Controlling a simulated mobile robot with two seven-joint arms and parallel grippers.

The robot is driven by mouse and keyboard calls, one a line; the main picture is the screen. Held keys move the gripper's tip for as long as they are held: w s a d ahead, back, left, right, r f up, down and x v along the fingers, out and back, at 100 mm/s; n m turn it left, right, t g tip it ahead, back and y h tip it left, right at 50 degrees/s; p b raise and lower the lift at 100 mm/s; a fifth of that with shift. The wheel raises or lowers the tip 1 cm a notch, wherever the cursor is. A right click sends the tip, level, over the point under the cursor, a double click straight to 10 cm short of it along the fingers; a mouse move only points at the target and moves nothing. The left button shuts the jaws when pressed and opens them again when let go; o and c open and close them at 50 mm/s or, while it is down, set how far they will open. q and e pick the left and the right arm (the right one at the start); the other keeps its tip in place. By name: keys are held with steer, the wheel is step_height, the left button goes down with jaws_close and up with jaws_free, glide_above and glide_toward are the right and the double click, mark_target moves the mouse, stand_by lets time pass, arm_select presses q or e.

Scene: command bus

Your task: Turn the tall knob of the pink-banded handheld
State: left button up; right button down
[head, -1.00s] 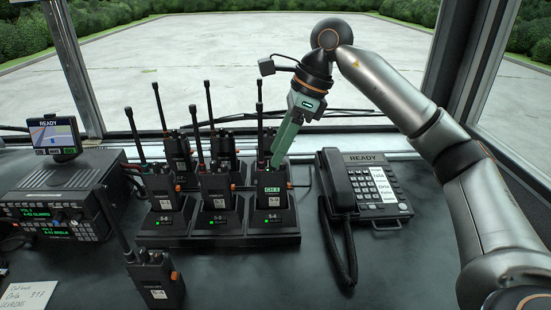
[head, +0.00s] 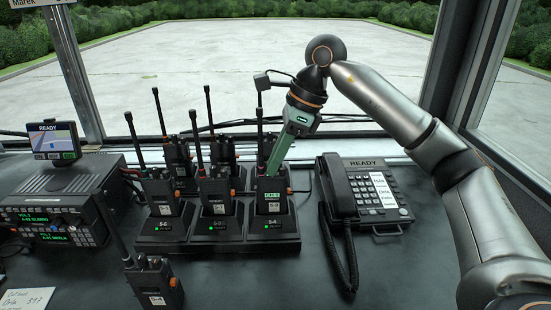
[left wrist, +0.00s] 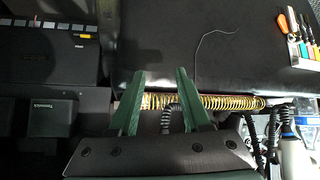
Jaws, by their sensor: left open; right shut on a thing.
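Several black handheld radios stand upright in a charger rack (head: 218,247). The front right handheld (head: 272,203) has a lit green display and an upright antenna. My right gripper (head: 271,171) reaches down from behind, its green fingers shut at the top of this handheld. The knob between the fingertips is hidden, and I cannot make out a pink band. My left gripper (left wrist: 161,98) is open and empty in the left wrist view, well away from the handhelds.
A desk phone (head: 365,192) stands right of the rack. A radio unit (head: 62,205) with a small screen (head: 54,140) is at the left. A loose handheld (head: 155,284) stands in front of the rack.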

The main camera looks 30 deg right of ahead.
arm_select(q)
steer(key=shift+r, duration=0.1)
stand_by(0.3)
steer(key=shift+d+r, duration=0.1)
arm_select(e)
steer(key=shift+m, duration=0.7)
steer(key=c, duration=0.8)
jaws_free()
steer(key=shift+c, duration=0.2)
arm_select(q)
steer(key=r+p, duration=0.2)
steer(key=p, duration=0.1)
steer(key=shift+w+d, duration=0.1)
steer(key=shift+d, duration=0.1)
arm_select(e)
steer(key=v, duration=1.2)
steer(key=shift+s+r, duration=0.25)
steer(key=shift+r, duration=0.05)
steer(key=shift+a, duration=0.15)
